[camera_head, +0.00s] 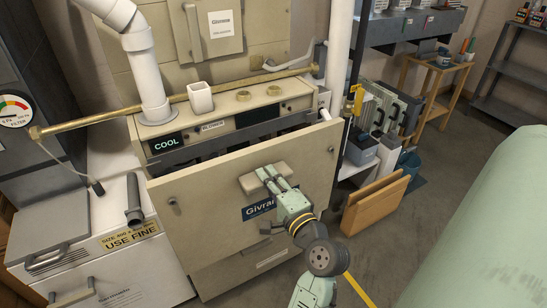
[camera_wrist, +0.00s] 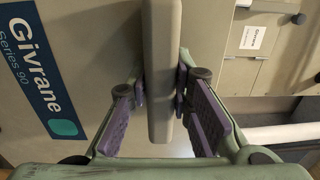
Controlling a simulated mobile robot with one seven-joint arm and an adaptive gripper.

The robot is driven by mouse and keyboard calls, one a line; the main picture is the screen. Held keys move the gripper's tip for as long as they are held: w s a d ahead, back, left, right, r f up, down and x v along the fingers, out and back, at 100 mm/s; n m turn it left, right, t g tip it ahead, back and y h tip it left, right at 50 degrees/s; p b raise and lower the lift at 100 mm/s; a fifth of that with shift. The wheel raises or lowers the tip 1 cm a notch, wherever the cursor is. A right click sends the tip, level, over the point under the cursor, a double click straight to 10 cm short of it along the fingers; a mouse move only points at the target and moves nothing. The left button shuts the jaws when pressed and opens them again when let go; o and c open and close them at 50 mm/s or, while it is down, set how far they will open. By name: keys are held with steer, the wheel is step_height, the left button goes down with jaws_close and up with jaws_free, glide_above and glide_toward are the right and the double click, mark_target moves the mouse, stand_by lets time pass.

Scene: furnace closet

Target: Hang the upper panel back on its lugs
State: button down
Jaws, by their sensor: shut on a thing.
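The upper panel (camera_head: 205,215) is a flat beige sheet with a blue Givrane label (camera_head: 258,208) and a raised bar handle (camera_head: 265,176). It stands in front of the furnace cabinet, below its control strip (camera_head: 225,118). A dark gap shows behind its top edge, so the panel is apart from the cabinet there. My gripper (camera_head: 272,180) is shut on the handle. In the wrist view my gripper (camera_wrist: 161,100) has its purple pads on both sides of the handle (camera_wrist: 160,65), beside the label (camera_wrist: 35,75). The lugs cannot be made out.
A brass pipe (camera_head: 170,105) crosses above the control strip, with a white pipe (camera_head: 148,70) at left. A lower beige panel (camera_head: 225,270) sits underneath. A pale green rounded body (camera_head: 490,225) fills the lower right.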

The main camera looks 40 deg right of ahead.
mark_target(258, 166)
steer(key=shift+p+x, duration=0.4)
steer(key=shift+x, duration=2.25)
steer(key=shift+w+r, duration=0.1)
steer(key=shift+r, duration=0.05)
steer(key=shift+p+x, duration=0.45)
steer(key=shift+x, duration=1.6)
steer(key=shift+w+d, duration=0.2)
steer(key=shift+w, duration=0.25)
steer(key=shift+s+f+b, duration=0.1)
steer(key=shift+f+b, duration=0.6)
steer(key=shift+f, duration=0.55)
steer(key=c, duration=1.5)
jaws_free()
steer(key=shift+o, duration=0.7)
steer(key=shift+f, duration=0.1)
